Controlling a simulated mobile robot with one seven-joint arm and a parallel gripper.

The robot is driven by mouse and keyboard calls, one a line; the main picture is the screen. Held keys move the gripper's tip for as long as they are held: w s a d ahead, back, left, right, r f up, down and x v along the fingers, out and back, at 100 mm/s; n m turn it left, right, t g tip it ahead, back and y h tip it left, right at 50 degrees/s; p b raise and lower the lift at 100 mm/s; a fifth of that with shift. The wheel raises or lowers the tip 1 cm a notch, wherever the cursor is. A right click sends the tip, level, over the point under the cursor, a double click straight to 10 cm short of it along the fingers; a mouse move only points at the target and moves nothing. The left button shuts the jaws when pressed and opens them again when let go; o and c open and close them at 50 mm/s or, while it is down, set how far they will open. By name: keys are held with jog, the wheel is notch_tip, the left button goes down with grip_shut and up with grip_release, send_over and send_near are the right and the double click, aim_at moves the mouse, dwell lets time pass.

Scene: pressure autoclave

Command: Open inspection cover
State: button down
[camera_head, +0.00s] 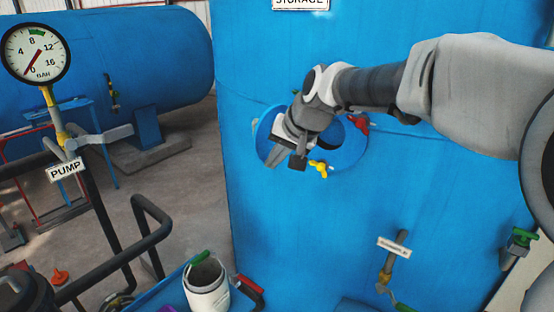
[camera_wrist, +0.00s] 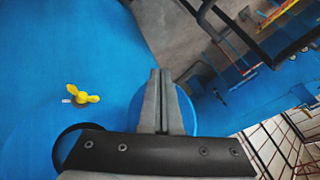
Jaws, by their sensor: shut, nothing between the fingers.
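The blue tank (camera_head: 290,230) has a round port with a dark opening (camera_head: 328,142) partly hidden behind my gripper. A blue disc, which looks like the inspection cover (camera_head: 265,132), shows at the left of the opening and seems swung out; its angle is hard to tell. A red wing handle (camera_head: 357,123) and a yellow wing handle (camera_head: 320,168) sit at the port's rim. My gripper (camera_head: 276,158) is shut and empty in front of the disc. In the wrist view, the closed fingers (camera_wrist: 160,74) overlap the blue disc (camera_wrist: 186,108); contact cannot be told. The yellow handle (camera_wrist: 82,96) is at left.
A white container (camera_head: 206,288) is below. A tap with a green handle (camera_head: 518,240) is at lower right. Another blue tank (camera_head: 150,50) lies behind.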

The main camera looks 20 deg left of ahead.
jog(key=s+d+r+b, duration=0.1)
jog(key=s+d+r, duration=0.2)
jog(key=s+r, duration=0.35)
jog(key=s+d+f+m+t+h, duration=0.15)
jog(key=s+d, duration=0.25)
jog(key=d, duration=0.6)
jog(key=s+d+f+h, duration=0.3)
jog(key=s+d, duration=0.1)
jog(key=d, duration=0.7)
jog(key=s+d+f+h+b, duration=0.1)
jog(key=s+d+f, duration=0.7)
jog(key=s+d, duration=0.1)
jog(key=shift+s+d+m+h, duration=0.25)
jog(key=shift+d+m+h, duration=0.1)
jog(key=shift+d+m, duration=0.15)
